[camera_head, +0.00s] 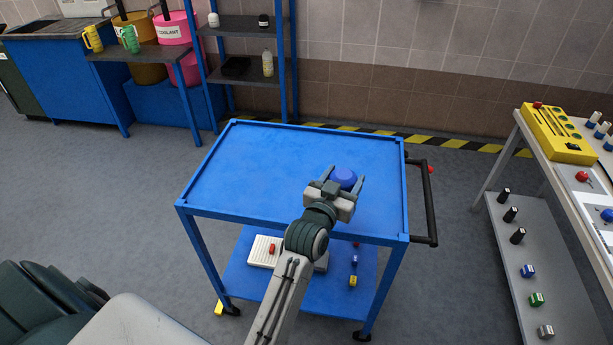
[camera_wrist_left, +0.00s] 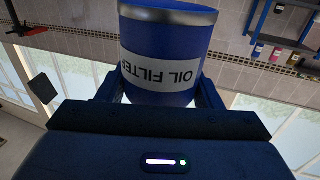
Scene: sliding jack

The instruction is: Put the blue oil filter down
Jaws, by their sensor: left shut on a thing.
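In the left wrist view the filter (camera_wrist_left: 165,45) is large, blue with a silver rim and a white "OIL FILTER" label that reads upside down. The left gripper's fingers (camera_wrist_left: 158,98) sit on both sides of it.
The rest of the top tray is bare, bounded by a raised rim. A black handle (camera_head: 431,205) is at the cart's right. The lower shelf (camera_head: 245,282) holds a white box and small parts. A grey table (camera_head: 560,255) with a yellow panel (camera_head: 556,135) stands at right.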

